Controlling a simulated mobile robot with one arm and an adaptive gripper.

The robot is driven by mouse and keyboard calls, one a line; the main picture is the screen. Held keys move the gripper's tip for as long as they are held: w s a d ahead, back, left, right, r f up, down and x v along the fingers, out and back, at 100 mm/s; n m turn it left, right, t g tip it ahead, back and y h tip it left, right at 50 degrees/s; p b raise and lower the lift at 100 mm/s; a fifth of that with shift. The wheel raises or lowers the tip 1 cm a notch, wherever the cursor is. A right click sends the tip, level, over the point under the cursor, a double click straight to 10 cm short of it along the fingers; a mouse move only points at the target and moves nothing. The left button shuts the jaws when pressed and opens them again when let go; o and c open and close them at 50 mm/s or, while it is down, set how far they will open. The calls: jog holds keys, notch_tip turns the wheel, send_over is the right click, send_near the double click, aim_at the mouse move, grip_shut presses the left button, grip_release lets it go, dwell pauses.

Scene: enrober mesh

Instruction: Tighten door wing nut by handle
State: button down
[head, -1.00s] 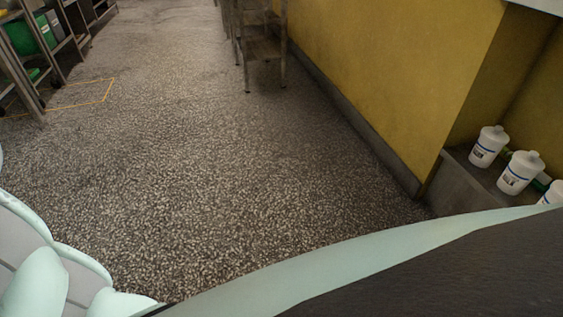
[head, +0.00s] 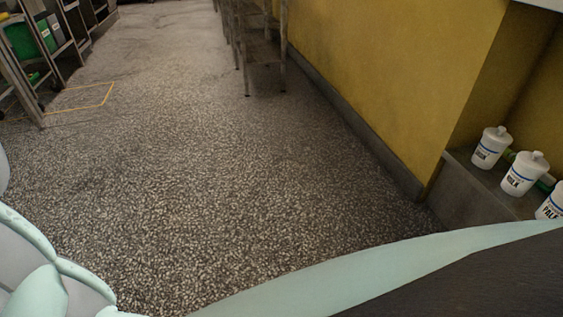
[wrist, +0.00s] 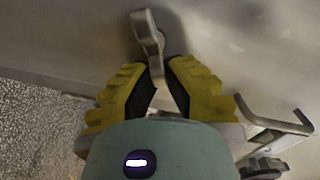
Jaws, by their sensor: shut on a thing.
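The grey metal wing nut (wrist: 149,38) shows at the top middle of the wrist view, against a pale metal panel (wrist: 235,50). My gripper (wrist: 160,80) has yellow ribbed fingers with dark inner pads. It is shut on the lower end of the nut, one finger on each side; the upper wing sticks out beyond the fingertips. A bent metal bar handle (wrist: 278,124) stands out from the panel to the right of my right finger, apart from it. The head view shows neither the nut nor my gripper.
In the head view, speckled floor (head: 200,190) lies open ahead. A metal step stool (head: 262,50) stands by the yellow wall (head: 390,80). White labelled bottles (head: 522,174) sit on a ledge at right. Metal shelving (head: 60,50) is at left. A dark knob (wrist: 262,168) shows low in the wrist view.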

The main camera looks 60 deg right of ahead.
jog(key=shift+w+d+f+m+b, duration=0.15)
jog(key=shift+f+m, duration=0.25)
jog(key=shift+m, duration=0.7)
jog(key=shift+f+m+b, duration=0.25)
jog(key=shift+f+m, duration=0.15)
jog(key=shift+m, duration=1.1)
jog(key=c, duration=1)
grip_release()
jog(key=shift+r, duration=0.1)
